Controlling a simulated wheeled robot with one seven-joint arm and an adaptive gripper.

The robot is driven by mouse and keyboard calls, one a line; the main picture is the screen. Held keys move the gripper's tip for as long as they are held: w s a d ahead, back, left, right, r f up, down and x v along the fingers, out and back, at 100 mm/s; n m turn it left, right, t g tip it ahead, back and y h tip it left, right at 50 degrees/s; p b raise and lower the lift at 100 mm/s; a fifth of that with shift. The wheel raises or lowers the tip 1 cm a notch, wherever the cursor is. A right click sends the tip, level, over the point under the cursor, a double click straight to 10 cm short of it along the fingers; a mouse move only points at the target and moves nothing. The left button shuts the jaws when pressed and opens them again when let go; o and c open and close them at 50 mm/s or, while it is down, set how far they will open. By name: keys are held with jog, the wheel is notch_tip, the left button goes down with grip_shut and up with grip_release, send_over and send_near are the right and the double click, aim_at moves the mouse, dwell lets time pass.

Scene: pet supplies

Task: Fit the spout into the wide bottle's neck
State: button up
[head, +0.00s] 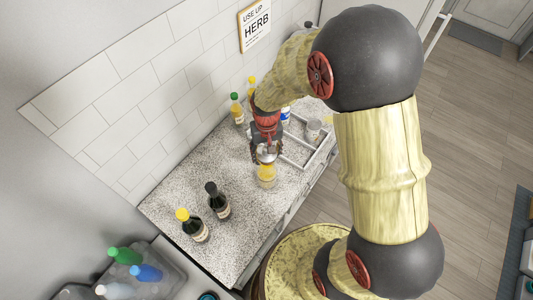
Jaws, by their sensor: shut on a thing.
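My gripper (265,148) points down over the counter and is shut on a small silver piece, which looks like the spout (266,157). The wide bottle (267,178), clear with yellow-orange contents, stands upright on the speckled counter directly below it. The spout's lower end overlaps the bottle's top in the head view. I cannot tell whether it is inside the neck, touching it or just above it. The neck is largely hidden by the spout and gripper.
Two dark bottles, one black-capped (218,201) and one yellow-capped (192,226), stand at the front left on the counter (170,200). A green-capped bottle (237,109) stands behind my gripper.

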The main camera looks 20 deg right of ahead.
aim_at(267, 144)
jog(key=shift+f+b, duration=0.45)
jog(key=shift+f, duration=0.3)
jog(key=o, duration=1.3)
jog(key=shift+r, duration=0.1)
notch_tip(267, 144, up, 12)
jog(key=shift+f, duration=0.1)
